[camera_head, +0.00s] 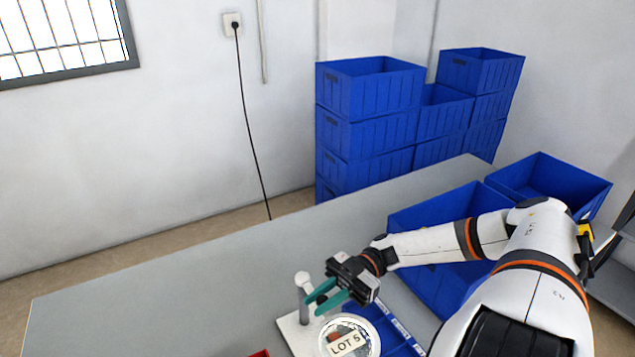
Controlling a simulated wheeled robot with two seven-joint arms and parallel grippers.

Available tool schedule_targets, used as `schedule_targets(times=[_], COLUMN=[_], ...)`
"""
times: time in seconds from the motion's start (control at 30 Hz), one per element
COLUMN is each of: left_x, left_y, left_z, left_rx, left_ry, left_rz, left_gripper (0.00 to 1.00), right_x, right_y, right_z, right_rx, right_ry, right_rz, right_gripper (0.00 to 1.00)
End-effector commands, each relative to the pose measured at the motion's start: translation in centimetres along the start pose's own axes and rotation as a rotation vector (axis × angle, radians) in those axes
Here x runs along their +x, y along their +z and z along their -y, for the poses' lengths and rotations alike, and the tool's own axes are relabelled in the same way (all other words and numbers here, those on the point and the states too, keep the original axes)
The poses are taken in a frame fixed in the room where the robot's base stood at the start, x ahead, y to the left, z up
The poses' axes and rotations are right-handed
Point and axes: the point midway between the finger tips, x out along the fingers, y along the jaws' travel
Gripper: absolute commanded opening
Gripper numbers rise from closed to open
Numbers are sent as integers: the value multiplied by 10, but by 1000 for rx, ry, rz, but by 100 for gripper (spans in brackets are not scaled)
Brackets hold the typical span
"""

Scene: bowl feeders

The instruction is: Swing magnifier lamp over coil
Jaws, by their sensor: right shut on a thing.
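The magnifier lamp has a white base plate (291,330), a short grey post with a white knob (303,279), and a round white-rimmed lens (350,338) at the bottom of the head view. A "LOT 5" label and a small reddish patch show inside the lens ring. I cannot make out the coil for certain. My right gripper (317,300) reaches in from the right, its teal fingers shut on the lamp beside the post, above and left of the lens. The exact grip point is partly hidden by the fingers. My left gripper is not in view.
A blue tray with labelled edges (404,347) lies right of the lens. A large blue bin (408,219) is on the right beyond my arm. A red edge (260,353) shows at the bottom. Blue crates (368,94) stack behind the grey table (150,290), whose left part is clear.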

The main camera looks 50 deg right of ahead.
Motion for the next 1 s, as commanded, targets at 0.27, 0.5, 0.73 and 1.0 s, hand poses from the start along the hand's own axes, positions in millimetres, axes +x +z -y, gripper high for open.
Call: schedule_targets(times=[0.27,0.5,0.73,1.0], left_x=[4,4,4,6], left_y=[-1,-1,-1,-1], left_z=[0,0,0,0], left_rx=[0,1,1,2], left_ry=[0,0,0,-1], left_rz=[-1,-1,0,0], left_gripper=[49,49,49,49], right_x=[-2,-2,-2,-6], right_y=[-1,-1,-1,-1], right_z=[-2,-2,-1,-1], right_rx=[3,3,2,1], right_ry=[26,26,24,24], right_rz=[-2,-2,-1,-2], right_gripper=[0,0,42,42])
